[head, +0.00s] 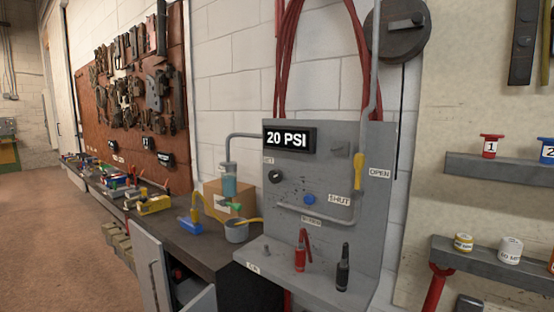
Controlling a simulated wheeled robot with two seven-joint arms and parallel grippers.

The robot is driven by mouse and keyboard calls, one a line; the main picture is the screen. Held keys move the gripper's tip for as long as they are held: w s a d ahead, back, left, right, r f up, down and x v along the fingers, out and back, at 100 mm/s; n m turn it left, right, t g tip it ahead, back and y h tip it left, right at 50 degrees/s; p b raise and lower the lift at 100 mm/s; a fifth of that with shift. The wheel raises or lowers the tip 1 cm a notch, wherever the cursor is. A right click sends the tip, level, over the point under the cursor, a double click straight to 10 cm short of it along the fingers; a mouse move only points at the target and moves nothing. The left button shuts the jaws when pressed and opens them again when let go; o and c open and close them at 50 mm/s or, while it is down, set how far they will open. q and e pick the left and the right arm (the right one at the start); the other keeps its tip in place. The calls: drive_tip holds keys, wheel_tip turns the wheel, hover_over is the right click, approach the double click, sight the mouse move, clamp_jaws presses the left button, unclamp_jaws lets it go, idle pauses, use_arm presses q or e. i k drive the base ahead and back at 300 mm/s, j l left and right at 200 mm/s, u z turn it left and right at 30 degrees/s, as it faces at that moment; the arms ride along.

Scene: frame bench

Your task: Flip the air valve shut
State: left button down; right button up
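The air valve has a yellow lever (358,172) on the right part of the grey panel (375,220) in the head view. The lever stands about upright, in line with the grey pipe that comes down from above. An OPEN label (379,173) is to its right, and a SHUT label (339,199) is lower left of it. A display (290,139) on the panel reads 20 PSI. Neither of my grippers is in view, and nothing touches the lever.
A blue button (309,199) and a dark knob (275,177) are on the panel. A red tool (300,257) and a black tool (343,268) stand on the ledge below. A cluttered bench (185,235) is at left, shelves (490,165) at right. The space before the lever looks clear.

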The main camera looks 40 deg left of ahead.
sight(359, 160)
drive_tip(key=i+l+u, duration=0.25)
drive_tip(key=u, duration=0.2)
drive_tip(key=i+l+u, duration=0.55)
drive_tip(key=l+u, duration=0.3)
